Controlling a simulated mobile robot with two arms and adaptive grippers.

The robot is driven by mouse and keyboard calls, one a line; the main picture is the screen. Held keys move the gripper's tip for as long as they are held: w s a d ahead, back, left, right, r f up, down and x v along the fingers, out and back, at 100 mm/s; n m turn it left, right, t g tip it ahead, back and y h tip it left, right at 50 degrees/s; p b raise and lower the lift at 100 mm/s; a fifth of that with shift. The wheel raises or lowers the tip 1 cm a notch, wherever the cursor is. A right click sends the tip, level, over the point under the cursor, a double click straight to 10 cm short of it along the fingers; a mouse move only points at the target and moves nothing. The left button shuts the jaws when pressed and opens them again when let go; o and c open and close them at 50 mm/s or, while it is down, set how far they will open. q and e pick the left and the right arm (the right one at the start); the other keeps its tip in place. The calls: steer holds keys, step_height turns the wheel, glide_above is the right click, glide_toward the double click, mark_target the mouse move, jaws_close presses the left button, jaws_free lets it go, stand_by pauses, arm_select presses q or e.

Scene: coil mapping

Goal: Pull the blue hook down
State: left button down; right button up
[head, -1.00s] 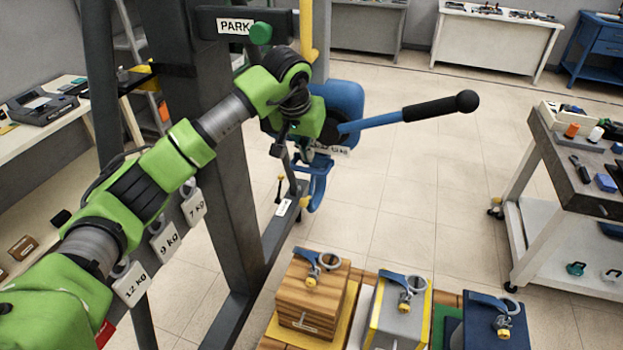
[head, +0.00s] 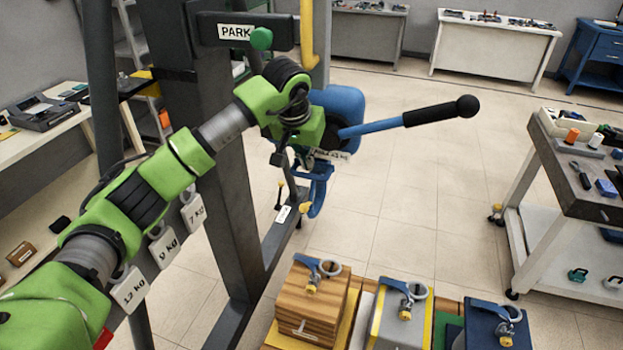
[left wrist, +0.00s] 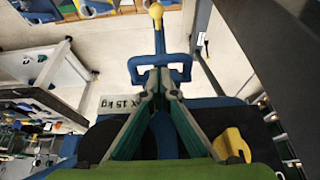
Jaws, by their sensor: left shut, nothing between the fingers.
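The blue hook (head: 318,192) hangs below the blue round housing (head: 342,105) on the grey frame. Its blue loop also shows in the left wrist view (left wrist: 160,62), with a stem and yellow ball beyond it. My left gripper (left wrist: 159,78) is shut and empty, its fingertips close together at the near side of the loop. Whether they touch it I cannot tell. In the head view the left gripper (head: 302,158) is just above the hook, partly hidden by my green wrist. My right gripper is out of view.
A blue lever with a black grip (head: 437,111) sticks out right of the housing. Tagged weights (head: 163,246) hang near my left arm. Several blocks with rings, including a wooden one (head: 309,304), stand below. A cart (head: 575,180) is at right; floor between is clear.

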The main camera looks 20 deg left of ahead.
mark_target(307, 204)
arm_select(q)
steer(key=shift+f, duration=0.15)
stand_by(0.3)
steer(key=shift+f+b, duration=0.65)
steer(key=shift+f, duration=0.1)
steer(key=shift+f+b, duration=4.35)
steer(key=shift+f, duration=1.9)
steer(key=shift+r, duration=0.15)
steer(key=shift+s+r+p, duration=0.4)
steer(key=shift+r+p, duration=0.05)
steer(key=shift+s+a+r+p, duration=0.1)
steer(key=shift+s+r+p, duration=0.2)
steer(key=shift+s+r, duration=0.65)
steer(key=shift+s+r+p, duration=0.3)
steer(key=shift+s+r, duration=0.35)
steer(key=shift+s, duration=0.5)
